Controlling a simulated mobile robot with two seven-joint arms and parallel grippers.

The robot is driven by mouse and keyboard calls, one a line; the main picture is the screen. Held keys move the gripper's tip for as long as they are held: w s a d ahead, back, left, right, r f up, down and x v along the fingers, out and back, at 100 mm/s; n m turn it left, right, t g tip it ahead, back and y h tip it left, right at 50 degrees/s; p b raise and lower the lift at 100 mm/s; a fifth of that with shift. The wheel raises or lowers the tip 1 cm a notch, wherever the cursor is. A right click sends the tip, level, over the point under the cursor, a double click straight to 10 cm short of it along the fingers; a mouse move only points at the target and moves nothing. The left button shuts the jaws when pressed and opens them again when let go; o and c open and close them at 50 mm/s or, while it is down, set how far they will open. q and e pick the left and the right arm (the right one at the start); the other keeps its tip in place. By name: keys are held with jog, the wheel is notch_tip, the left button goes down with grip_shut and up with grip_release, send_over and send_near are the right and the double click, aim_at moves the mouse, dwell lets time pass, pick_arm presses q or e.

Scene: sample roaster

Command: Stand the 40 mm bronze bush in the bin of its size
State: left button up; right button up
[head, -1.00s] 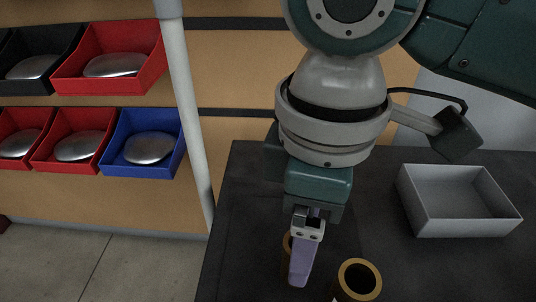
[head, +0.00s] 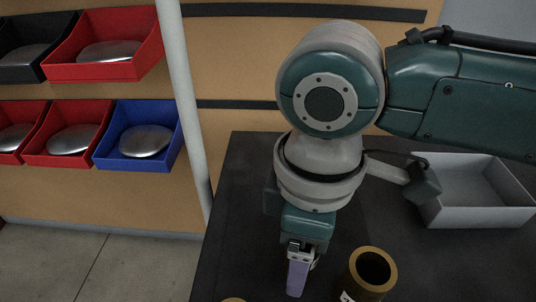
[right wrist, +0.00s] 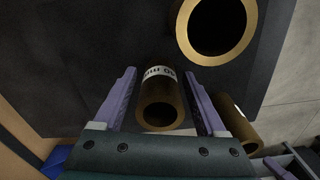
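In the right wrist view, a bronze bush (right wrist: 160,88) with a white label stands between my right gripper's two purple fingers (right wrist: 160,75). The label is upside down and its number is not clear. The fingers are apart, one on each side, with narrow gaps seeming to show. In the head view my right gripper (head: 299,280) points down at the dark table, and its finger hides most of that bush. The shelf holds a blue bin (head: 125,164), red bins (head: 100,72) and a black bin (head: 14,76); no size marks are readable.
A wider bush (head: 352,280) stands close to the right of my gripper; it is also in the wrist view (right wrist: 252,35). Another labelled bush (right wrist: 237,122) is at the right there. A grey tray (head: 478,218) sits on the table (head: 245,200). A pale post (head: 180,85) stands before the shelf.

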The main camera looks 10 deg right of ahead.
grip_shut()
dwell(0.3)
dwell(0.4)
